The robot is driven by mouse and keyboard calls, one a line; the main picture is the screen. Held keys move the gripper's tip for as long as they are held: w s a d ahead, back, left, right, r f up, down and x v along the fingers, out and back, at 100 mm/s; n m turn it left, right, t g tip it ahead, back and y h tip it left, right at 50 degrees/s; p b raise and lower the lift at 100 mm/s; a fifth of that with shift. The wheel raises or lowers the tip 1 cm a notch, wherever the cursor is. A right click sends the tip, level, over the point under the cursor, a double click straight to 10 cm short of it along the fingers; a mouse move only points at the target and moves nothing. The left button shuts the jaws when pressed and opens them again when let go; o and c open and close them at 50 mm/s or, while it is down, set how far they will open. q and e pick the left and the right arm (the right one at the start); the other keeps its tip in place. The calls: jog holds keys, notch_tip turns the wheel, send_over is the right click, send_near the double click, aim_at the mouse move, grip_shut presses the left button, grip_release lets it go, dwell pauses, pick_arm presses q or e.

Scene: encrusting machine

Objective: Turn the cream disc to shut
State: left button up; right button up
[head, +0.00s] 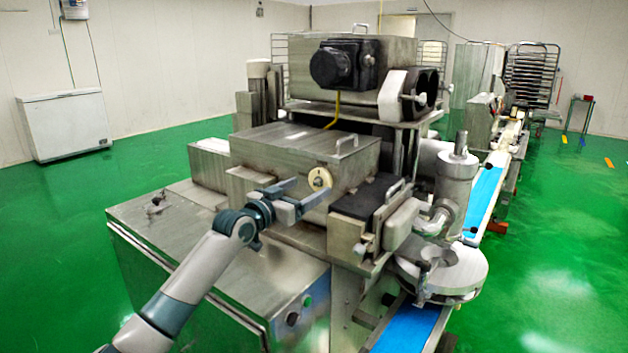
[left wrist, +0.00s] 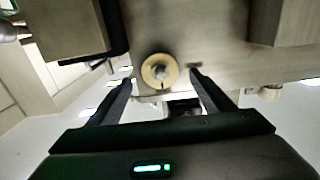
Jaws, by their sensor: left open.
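The cream disc (head: 319,179) is a small round knob with a metal centre on the front face of the steel machine housing (head: 290,150). My left gripper (head: 297,189) is open in front of the machine, its fingers pointing toward the disc. In the left wrist view the disc (left wrist: 160,71) shows between and just beyond the two fingertips of the left gripper (left wrist: 160,74). The fingers appear on either side of it, with gaps, and I see no contact. My right gripper is in neither view.
A black-topped box (head: 365,198) with a handle sits right of the disc. A steel cylinder (head: 456,178) and round plate (head: 440,272) stand farther right, over a blue conveyor (head: 408,328). A steel cabinet top (head: 170,222) lies below the left arm. Green floor is open at left.

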aim_at(319, 182)
pick_arm(q)
jog(key=shift+p+x, duration=0.45)
jog(key=shift+x, duration=1.65)
jog(key=c, duration=1.1)
